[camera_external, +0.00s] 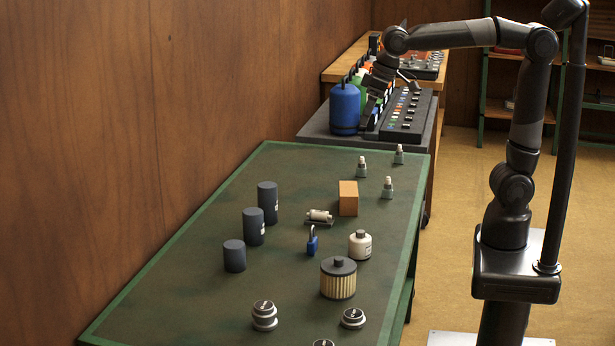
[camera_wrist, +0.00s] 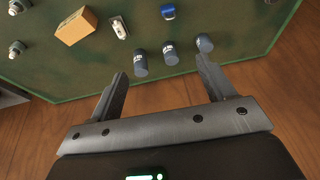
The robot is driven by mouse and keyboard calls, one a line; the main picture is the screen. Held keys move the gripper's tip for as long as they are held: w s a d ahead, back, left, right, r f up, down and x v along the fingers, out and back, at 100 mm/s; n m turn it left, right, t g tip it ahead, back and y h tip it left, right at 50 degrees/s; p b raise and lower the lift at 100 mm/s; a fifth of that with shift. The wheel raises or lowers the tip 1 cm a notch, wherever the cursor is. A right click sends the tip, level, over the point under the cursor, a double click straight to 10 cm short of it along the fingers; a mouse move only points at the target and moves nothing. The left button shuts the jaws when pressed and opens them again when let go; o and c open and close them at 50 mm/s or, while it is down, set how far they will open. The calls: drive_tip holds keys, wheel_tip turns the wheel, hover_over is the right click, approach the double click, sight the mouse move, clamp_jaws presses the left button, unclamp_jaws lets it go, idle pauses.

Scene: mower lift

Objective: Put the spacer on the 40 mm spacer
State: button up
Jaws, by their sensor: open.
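Three dark blue-grey cylinders, which look like the spacers, stand upright in a row on the green table. In the external view they are the tallest cylinder (camera_external: 267,203), the middle one (camera_external: 253,228) and the shortest, nearest one (camera_external: 234,257). The wrist view shows the tallest (camera_wrist: 140,66), the middle (camera_wrist: 170,54) and the shortest (camera_wrist: 205,43). Pale markings show on some, too small to read, so I cannot tell which is 40 mm. My gripper (camera_external: 368,121) is up beyond the table's far end. In the wrist view my gripper (camera_wrist: 161,72) is open and empty, apart from the cylinders.
The green table (camera_external: 180,290) also holds a tan box (camera_external: 348,198), a blue padlock (camera_external: 312,242), a cream bottle (camera_external: 360,244), a pleated filter (camera_external: 337,279) and several small metal parts. A wooden wall (camera_external: 80,130) runs along the left. A blue canister (camera_external: 344,108) stands beyond.

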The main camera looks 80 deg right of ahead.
drive_tip(key=s+d+f+t, duration=0.1)
drive_tip(key=s+d+f, duration=0.3)
drive_tip(key=s, duration=0.5)
drive_tip(key=s+d+f, duration=0.5)
drive_tip(key=s+d, duration=0.1)
drive_tip(key=s, duration=0.2)
drive_tip(key=shift+s+m+t+h, duration=0.3)
drive_tip(key=shift+s+t+h, duration=0.1)
